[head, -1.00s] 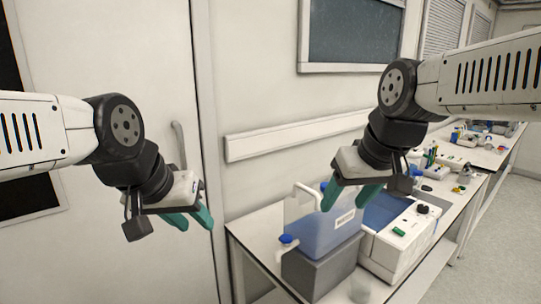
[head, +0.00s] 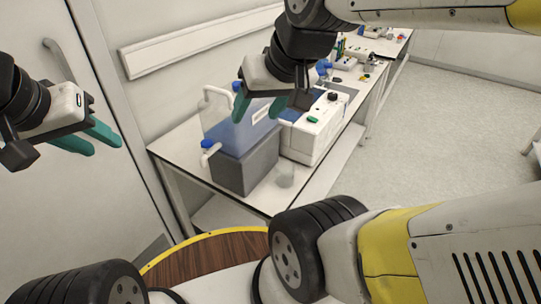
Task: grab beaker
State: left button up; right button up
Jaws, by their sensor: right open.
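A small clear beaker (head: 285,175) stands on the white bench top near its front edge, just right of a grey box. My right gripper (head: 258,111) is above and behind the beaker in the picture, in front of the white instrument. It is open and empty, its teal fingers pointing down. My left gripper (head: 106,145) is at the left, in front of the door, well away from the beaker. Its teal fingers are apart with nothing between them.
A white instrument (head: 318,135) stands behind the beaker. The white bench (head: 183,147) has bare top at its left end. Open floor (head: 430,125) lies to the right.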

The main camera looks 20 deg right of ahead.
aim_at(285, 168)
jog(key=z, duration=0.4)
jog(key=j+z, duration=0.1)
jog(key=z, duration=0.35)
jog(key=j+z, duration=0.1)
jog(key=z, duration=0.75)
jog(key=j+z, duration=0.15)
jog(key=z, duration=0.25)
jog(key=j+z, duration=0.1)
jog(key=j, duration=0.25)
jog(key=k+j, duration=0.1)
jog(key=j, duration=0.25)
jog(key=j+z, duration=0.05)
